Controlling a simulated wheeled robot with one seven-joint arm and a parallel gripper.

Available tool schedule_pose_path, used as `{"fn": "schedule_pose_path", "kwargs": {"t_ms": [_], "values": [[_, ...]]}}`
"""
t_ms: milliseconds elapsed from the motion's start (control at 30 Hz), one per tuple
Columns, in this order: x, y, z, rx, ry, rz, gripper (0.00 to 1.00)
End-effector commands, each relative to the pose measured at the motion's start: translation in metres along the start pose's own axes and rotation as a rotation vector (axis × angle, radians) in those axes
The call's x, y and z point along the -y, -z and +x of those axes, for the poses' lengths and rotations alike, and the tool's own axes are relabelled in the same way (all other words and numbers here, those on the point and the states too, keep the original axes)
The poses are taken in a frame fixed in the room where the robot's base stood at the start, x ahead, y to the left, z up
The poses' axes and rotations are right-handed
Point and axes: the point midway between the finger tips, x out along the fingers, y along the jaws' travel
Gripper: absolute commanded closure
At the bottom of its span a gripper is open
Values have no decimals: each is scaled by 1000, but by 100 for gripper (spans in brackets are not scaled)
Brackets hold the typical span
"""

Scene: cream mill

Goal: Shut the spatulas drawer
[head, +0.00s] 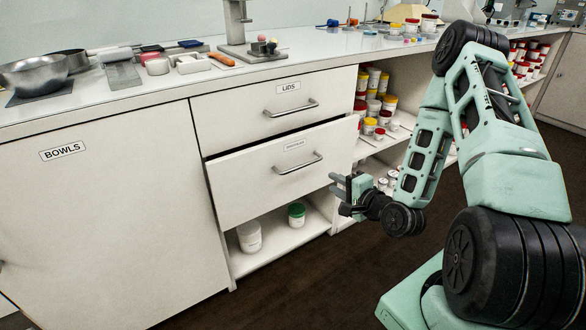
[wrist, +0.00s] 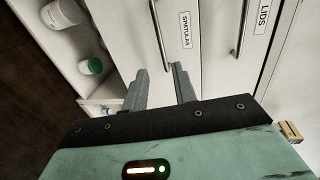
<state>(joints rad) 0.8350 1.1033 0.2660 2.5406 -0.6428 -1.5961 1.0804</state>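The spatulas drawer (head: 240,185) is the lower of two drawers in the white cabinet. It stands a little open, with a dark gap above its front edge. Its bar handle (head: 298,163) lies below its label; the wrist view shows the handle (wrist: 161,36) and the SPATULAS label (wrist: 185,30). My gripper (head: 337,186) is to the right of the drawer front, near its lower right corner. In the wrist view my gripper (wrist: 160,85) has two fingers spread apart with nothing between them, pointing at the drawer front; I cannot tell whether they touch it.
The LIDS drawer (head: 270,105) above looks shut. An open shelf (head: 285,245) below holds a white tub and a green-lidded jar (head: 296,214). Shelves with several jars (head: 376,105) stand to the right. The dark floor (head: 330,285) in front is clear.

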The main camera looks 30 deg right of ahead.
Motion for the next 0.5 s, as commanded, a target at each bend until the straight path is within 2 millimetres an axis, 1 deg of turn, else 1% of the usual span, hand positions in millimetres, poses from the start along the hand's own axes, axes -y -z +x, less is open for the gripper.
{"fn": "schedule_pose_path", "kwargs": {"t_ms": [133,200,500], "values": [[-1,-1,25,3,4,-4,72],[-5,1,28,1,4,-4,72],[-4,3,41,3,6,-4,72]]}}
